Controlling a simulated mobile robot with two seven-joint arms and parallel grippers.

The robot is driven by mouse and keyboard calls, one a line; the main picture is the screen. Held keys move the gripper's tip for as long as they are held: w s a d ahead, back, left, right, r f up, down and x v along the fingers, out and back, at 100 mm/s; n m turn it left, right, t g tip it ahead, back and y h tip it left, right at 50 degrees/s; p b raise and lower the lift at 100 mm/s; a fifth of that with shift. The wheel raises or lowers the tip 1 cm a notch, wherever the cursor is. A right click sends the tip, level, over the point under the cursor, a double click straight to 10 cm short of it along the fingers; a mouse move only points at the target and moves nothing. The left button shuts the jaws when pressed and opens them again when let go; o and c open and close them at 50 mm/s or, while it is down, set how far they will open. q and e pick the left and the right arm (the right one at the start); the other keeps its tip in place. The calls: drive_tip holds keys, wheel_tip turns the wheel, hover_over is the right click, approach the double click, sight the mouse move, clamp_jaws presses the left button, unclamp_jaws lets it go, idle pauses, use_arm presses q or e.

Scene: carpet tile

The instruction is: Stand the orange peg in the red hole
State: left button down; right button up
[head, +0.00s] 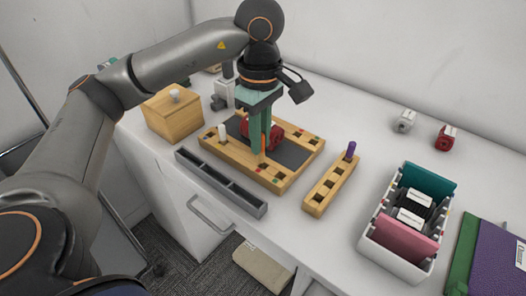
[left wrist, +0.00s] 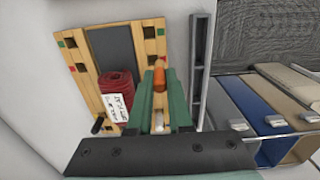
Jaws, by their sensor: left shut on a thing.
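My left gripper (head: 258,150) points down over the front of the wooden board (head: 225,160), its green fingers shut on the orange peg (head: 263,144). The peg is upright in the head view, and its orange end shows between the fingertips in the left wrist view (left wrist: 160,76). Small red and green marks lie beside holes in the board's light strips. The red mark (head: 264,165) near the front corner is close below the peg. I cannot tell whether the peg's lower end is in a hole. My right gripper is not in view.
A red spool (head: 277,134) stands on the board's dark panel, close behind the gripper. A white peg (head: 222,132) stands at the board's left. A grey tray (head: 240,197) lies in front, a wooden rack (head: 318,204) with a purple peg (head: 350,151) to the right.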

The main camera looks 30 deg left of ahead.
sight(263, 151)
use_arm(q)
drive_tip(key=f, duration=0.2)
drive_tip(key=w+f, duration=0.1)
drive_tip(key=f, duration=0.1)
drive_tip(key=shift+w+a+f, duration=0.15)
drive_tip(key=shift+a+f, duration=0.05)
drive_tip(key=shift+f, duration=0.35)
drive_tip(key=c, duration=0.9)
unclamp_jaws()
drive_tip(key=shift+o, duration=0.3)
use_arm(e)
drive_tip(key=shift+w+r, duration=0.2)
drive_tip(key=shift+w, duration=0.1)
use_arm(q)
drive_tip(key=shift+r, duration=0.15)
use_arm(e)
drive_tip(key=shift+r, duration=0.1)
